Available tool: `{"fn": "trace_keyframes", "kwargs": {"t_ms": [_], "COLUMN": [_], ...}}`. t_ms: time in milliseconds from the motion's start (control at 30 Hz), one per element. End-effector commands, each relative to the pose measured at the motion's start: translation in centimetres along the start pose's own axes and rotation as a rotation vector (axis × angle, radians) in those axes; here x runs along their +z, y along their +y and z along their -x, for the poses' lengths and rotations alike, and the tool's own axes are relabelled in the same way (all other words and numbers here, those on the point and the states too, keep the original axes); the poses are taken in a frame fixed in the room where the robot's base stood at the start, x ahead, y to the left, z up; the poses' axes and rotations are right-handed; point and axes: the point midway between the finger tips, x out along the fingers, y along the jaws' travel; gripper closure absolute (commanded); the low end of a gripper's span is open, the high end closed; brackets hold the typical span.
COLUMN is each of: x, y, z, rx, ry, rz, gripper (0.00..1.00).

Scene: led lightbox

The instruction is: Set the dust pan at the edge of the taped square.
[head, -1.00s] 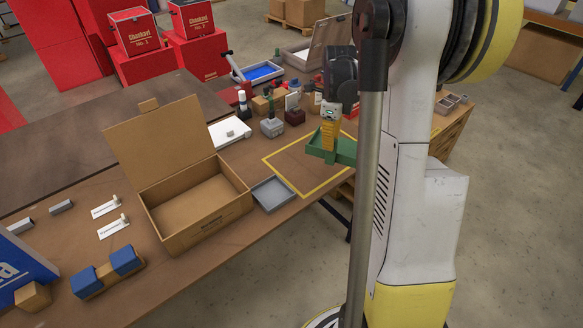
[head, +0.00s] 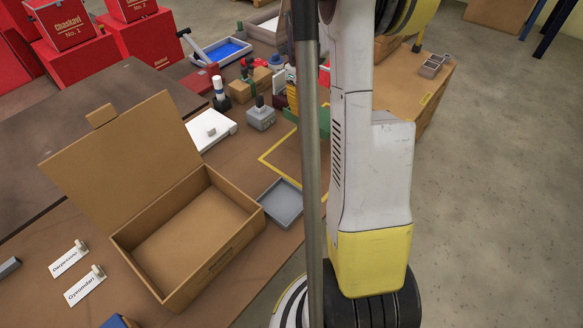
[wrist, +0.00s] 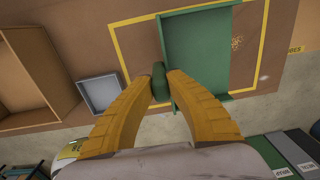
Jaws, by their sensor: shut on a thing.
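The dust pan is a green tray (wrist: 205,45) with a short green handle (wrist: 158,85). My gripper (wrist: 160,88), with yellow ribbed fingers, is shut on the handle from both sides. In the wrist view the pan lies across the inside of the yellow taped square (wrist: 118,50), spanning from near its top line to its bottom line. I cannot tell whether it touches the table. In the head view the pan (head: 324,123) shows only in part, beside my arm's upright bar. The square's left corner (head: 262,158) shows there; the rest is mostly hidden.
A grey tray (head: 282,203) sits just left of the square, by the table's front edge. An open cardboard box (head: 190,235) stands left of it. A white scale-like plate (head: 209,129) and several small objects crowd the table behind the square.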

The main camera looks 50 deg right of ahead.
Motion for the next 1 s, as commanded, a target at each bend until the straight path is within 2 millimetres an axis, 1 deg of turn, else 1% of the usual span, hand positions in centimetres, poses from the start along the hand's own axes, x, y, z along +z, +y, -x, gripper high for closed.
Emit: {"fn": "trace_keyframes", "kwargs": {"t_ms": [33,67,167,400,533,633,767,1000], "x": [0.0,-0.1,-0.7,-2.9,-3.8,-4.2,-4.3,-4.3], "y": [0.2,0.5,1.9,7.6,9.8,10.7,11.0,11.1], "z": [-0.7,-0.8,-1.7,-5.2,-6.5,-7.0,-7.6,-11.1], "rx": [0.000,0.000,0.000,0.000,0.000,0.000,0.000,0.000], "ry": [0.000,0.000,0.000,0.000,0.000,0.000,0.000,0.000], "rz": [0.001,0.001,0.002,0.005,0.004,0.002,0.001,0.001], "gripper": [1.00,1.00,1.00,1.00,1.00,1.00,1.00,1.00]}}
